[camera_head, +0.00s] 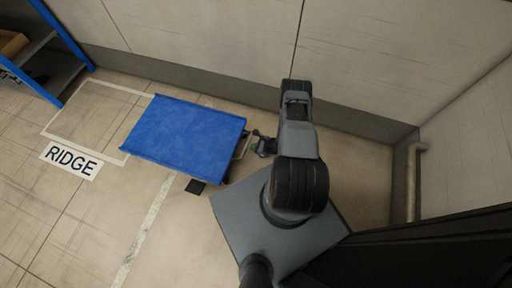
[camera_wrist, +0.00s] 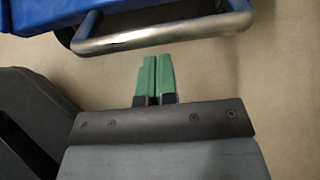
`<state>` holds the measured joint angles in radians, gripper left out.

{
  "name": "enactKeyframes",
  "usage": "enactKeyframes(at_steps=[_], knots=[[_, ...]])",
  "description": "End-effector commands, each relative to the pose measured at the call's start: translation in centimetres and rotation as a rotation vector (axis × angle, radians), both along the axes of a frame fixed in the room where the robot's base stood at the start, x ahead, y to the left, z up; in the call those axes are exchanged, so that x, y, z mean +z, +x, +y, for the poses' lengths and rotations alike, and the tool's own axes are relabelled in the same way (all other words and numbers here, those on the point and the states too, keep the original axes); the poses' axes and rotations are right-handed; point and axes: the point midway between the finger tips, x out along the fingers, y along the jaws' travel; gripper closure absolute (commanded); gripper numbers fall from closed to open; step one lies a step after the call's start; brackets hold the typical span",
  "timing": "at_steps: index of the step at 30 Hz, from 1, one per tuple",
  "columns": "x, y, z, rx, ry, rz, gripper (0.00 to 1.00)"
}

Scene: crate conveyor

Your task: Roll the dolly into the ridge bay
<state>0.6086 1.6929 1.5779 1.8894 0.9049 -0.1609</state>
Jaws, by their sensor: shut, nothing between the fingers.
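The dolly (camera_head: 185,138) has a flat blue deck and stands on the floor. Its left edge is at the right side of the ridge bay, a white floor outline (camera_head: 62,111) with a RIDGE label (camera_head: 71,161) at its front. The dolly covers part of that right line; most of the bay is empty. A metal handle bar (camera_wrist: 165,36) is on the dolly's right end, with the blue deck (camera_wrist: 35,10) behind it. My gripper (camera_wrist: 154,78) has green fingers shut together, empty, just short of the bar with a small gap. In the head view, my gripper (camera_head: 263,146) is right of the handle.
A blue-framed shelf (camera_head: 45,60) stands at the upper left beside the bay. A wall (camera_head: 215,95) runs behind the dolly. A pipe (camera_head: 412,180) is on the right wall. The front left floor is clear.

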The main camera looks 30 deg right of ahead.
Motion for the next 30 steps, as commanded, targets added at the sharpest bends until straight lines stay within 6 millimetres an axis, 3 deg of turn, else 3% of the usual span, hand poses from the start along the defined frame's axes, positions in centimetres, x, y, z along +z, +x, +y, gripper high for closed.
enactKeyframes(at_steps=[30], knots=[[0.0, 2.7, 2.3, -0.002, 0.000, -0.002, 1.00]])
